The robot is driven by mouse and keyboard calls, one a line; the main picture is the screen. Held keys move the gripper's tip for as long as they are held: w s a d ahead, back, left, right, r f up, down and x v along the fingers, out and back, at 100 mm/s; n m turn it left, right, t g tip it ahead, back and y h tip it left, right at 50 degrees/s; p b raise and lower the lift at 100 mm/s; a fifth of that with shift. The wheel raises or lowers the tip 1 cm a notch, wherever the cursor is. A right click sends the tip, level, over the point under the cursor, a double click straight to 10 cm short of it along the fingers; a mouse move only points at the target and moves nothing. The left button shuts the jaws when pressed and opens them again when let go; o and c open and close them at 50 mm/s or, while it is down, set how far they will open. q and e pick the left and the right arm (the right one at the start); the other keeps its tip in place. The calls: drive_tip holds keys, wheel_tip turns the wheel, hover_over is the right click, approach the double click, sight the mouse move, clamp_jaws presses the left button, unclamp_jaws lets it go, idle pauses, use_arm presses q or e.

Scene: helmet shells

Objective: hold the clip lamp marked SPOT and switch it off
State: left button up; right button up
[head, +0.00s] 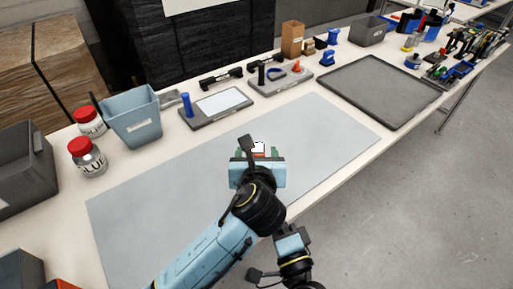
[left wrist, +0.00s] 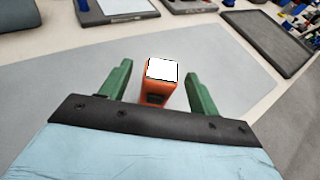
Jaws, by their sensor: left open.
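A small orange block-like item (left wrist: 156,88) with a bright white top face stands on the grey mat. I take it for the clip lamp, but no SPOT mark can be read. My left gripper (left wrist: 158,69) is open, with its green fingers on either side of the item and a gap on each side. In the head view the item's white and orange top (head: 259,147) shows just beyond my left gripper (head: 257,154), which hides the rest. My right arm's end (head: 291,243) shows at the bottom; its fingers cannot be made out.
The grey mat (head: 150,215) is otherwise clear. Behind it stand jars (head: 86,157), a blue-grey bin (head: 133,113), a tablet-like board (head: 215,106) and a tool tray (head: 275,80). A dark tray (head: 378,92) lies to the right. The table's front edge is close.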

sight(257, 148)
use_arm(q)
drive_tip(key=shift+x, duration=1.65)
drive_tip(key=c, duration=1.1)
use_arm(e)
drive_tip(key=shift+c, duration=0.2)
clamp_jaws()
idle(1.5)
